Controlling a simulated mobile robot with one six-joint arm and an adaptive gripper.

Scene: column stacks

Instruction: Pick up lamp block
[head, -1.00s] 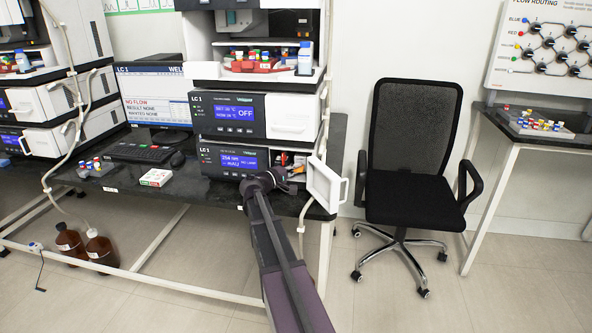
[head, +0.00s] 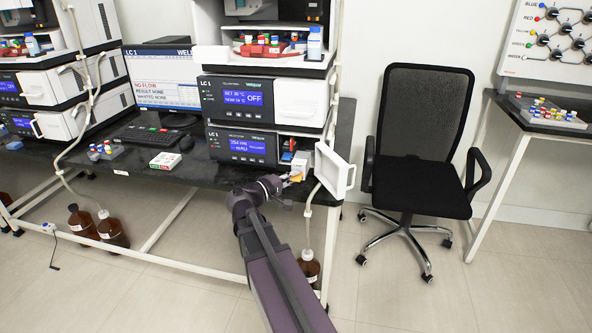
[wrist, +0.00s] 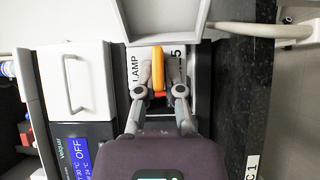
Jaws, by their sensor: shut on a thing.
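The lamp block (wrist: 138,73) is a pale block marked LAMP with an orange grip (wrist: 157,68), seen in the wrist view. My gripper (wrist: 158,85) is shut on it, with one finger on each side of the orange grip. In the head view the lamp block (head: 300,167) shows at the front of the open bay of the lower LC 1 unit (head: 240,146), just beyond my gripper (head: 288,181). My fingers partly hide it, and I cannot tell whether it is fully clear of the bay.
The bay's white door (head: 334,172) hangs open just to the right. A white tube and bench leg run down beside the door. A white box (head: 166,161) lies on the dark bench. A black chair (head: 418,180) stands right.

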